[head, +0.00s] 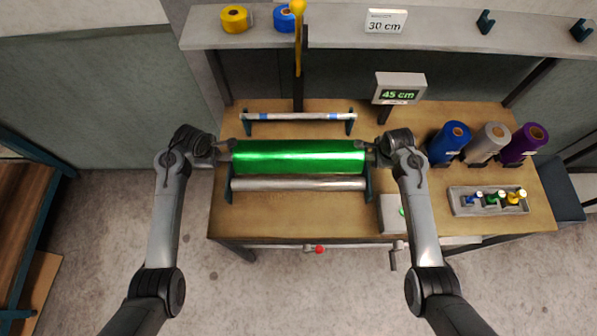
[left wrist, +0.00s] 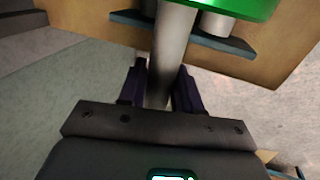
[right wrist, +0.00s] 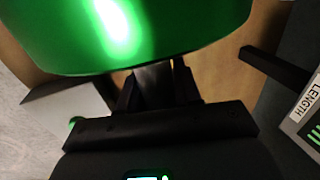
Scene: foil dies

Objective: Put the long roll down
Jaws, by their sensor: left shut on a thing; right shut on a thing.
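The long roll is a shiny green foil roll (head: 300,157), lying level from left to right above the wooden bench (head: 230,222). It also shows at the top of the left wrist view (left wrist: 228,6) and fills much of the right wrist view (right wrist: 150,35). My left gripper (head: 224,152) is shut on the grey shaft (left wrist: 172,50) that sticks out of the roll's left end. My right gripper (head: 374,154) is shut at the roll's right end; the gripped part is mostly hidden by the foil. Whether the roll touches the stand below cannot be told.
A silver roller (head: 300,184) lies just in front of the green roll. A thin bar with blue bands (head: 290,117) stands behind. Blue (head: 448,143), silver (head: 488,143) and purple rolls (head: 522,144) stand right, behind a small tray (head: 455,209). A display (head: 400,90) reads 45 cm.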

